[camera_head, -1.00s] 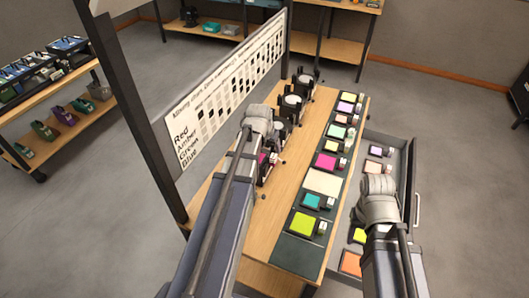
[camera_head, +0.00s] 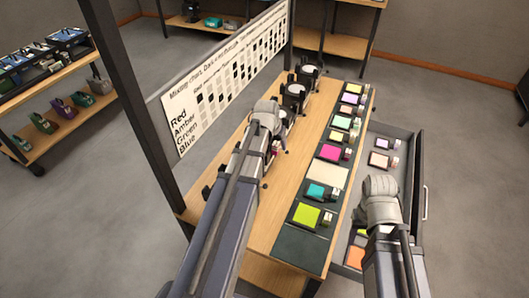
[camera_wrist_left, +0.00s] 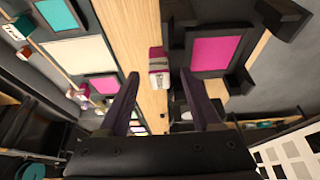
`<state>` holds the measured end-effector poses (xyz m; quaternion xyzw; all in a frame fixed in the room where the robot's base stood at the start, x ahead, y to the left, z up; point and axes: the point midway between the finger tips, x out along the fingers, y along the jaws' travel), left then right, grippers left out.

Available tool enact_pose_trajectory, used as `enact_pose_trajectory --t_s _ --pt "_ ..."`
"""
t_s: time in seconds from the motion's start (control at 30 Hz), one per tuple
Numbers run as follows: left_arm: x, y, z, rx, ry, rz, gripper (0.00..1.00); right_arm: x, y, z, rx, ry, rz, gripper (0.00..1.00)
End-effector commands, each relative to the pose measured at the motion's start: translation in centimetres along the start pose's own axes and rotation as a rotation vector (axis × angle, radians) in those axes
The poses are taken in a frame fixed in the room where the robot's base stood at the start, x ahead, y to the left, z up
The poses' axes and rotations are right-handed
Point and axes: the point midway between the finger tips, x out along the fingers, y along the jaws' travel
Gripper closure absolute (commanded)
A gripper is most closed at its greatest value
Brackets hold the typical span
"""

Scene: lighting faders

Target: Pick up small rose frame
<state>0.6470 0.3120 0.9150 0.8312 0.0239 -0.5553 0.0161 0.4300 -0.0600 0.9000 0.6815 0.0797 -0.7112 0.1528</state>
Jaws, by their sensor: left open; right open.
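A magenta, rose-like frame (camera_wrist_left: 215,50) sits in a black holder in the left wrist view. A pink-and-white block (camera_wrist_left: 158,62) stands beside its left edge. In the head view a bit of magenta (camera_head: 276,147) shows there, mostly hidden by my left arm. My left gripper (camera_wrist_left: 160,76) is open, its fingers on either side of the pink-and-white block's near end; I cannot tell if they touch it. Another magenta frame (camera_head: 329,153) lies on the dark strip and shows in the wrist view (camera_wrist_left: 103,85). My right gripper (camera_head: 381,186) is over the drawer, its fingers hidden.
Several coloured frames with small blocks line the dark strip (camera_head: 296,243). The open drawer (camera_head: 411,165) holds loose frames, including a pale peach one (camera_head: 379,160). Black fixtures (camera_head: 295,93) stand behind my left gripper. The chart board (camera_head: 222,75) is close at the left.

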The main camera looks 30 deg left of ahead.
Motion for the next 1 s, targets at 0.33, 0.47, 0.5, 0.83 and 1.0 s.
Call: enact_pose_trajectory --t_s 0.33,0.47,0.5,0.83,1.0 --pt "0.72 0.02 -0.03 0.0 0.0 0.0 0.38 0.65 -0.06 -0.04 0.0 0.0 0.0 0.48" --pt "0.72 0.02 -0.02 0.0 0.0 0.0 0.53 0.65 -0.06 -0.04 0.0 0.0 0.0 0.48" --pt "0.72 0.02 -0.02 0.0 0.0 0.0 0.57 0.66 -0.06 -0.04 0.0 0.0 0.0 0.48" --pt "0.73 0.02 -0.02 0.0 0.0 0.0 0.95 0.66 -0.06 -0.04 0.0 0.0 0.0 0.48" --pt "0.73 0.02 -0.02 0.0 0.0 0.0 1.0 0.66 -0.06 -0.04 0.0 0.0 0.0 0.48"
